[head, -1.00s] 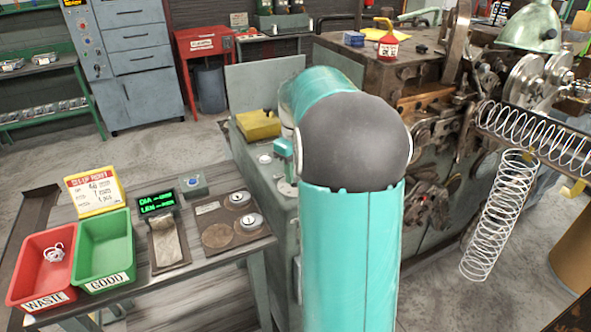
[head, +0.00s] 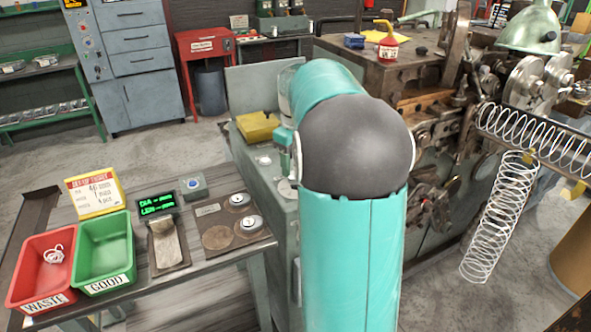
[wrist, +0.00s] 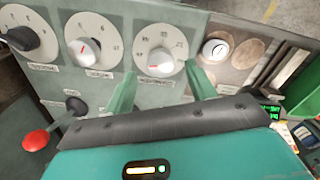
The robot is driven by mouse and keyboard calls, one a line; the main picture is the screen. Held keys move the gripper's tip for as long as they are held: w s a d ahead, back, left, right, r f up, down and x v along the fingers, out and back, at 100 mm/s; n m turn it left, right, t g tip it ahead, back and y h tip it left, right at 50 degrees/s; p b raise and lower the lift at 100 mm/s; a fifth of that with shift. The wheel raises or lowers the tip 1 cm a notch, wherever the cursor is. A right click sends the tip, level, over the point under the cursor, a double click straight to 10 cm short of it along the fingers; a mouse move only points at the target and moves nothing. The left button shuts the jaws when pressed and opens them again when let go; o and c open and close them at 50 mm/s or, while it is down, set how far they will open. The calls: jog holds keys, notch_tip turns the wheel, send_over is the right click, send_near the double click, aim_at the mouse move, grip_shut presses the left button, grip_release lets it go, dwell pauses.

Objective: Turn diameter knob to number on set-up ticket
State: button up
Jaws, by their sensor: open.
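The wrist view shows a grey panel with three dial knobs: a black knob (wrist: 22,38) at left, a pale knob with a red mark (wrist: 85,50) in the middle, and another pale, red-marked knob (wrist: 160,63) at right. Their labels are too blurred to read, so I cannot tell which is the diameter knob. My gripper (wrist: 161,72) is open, its green fingers on either side of the right knob in the picture. Whether they touch it is unclear. The set-up ticket (head: 95,193) stands behind the bins in the head view; its small figures are hard to read.
A red mushroom button (wrist: 35,140) and a black-tipped lever (wrist: 75,105) are at the wrist view's left. The red waste bin (head: 42,292), green good bin (head: 103,250) and a lit green display (head: 157,204) are on the bench. A spring (head: 497,220) hangs at right.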

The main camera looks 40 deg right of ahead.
notch_tip(320, 180, up, 10)
jog(key=shift+r, duration=0.25)
dwell(0.5)
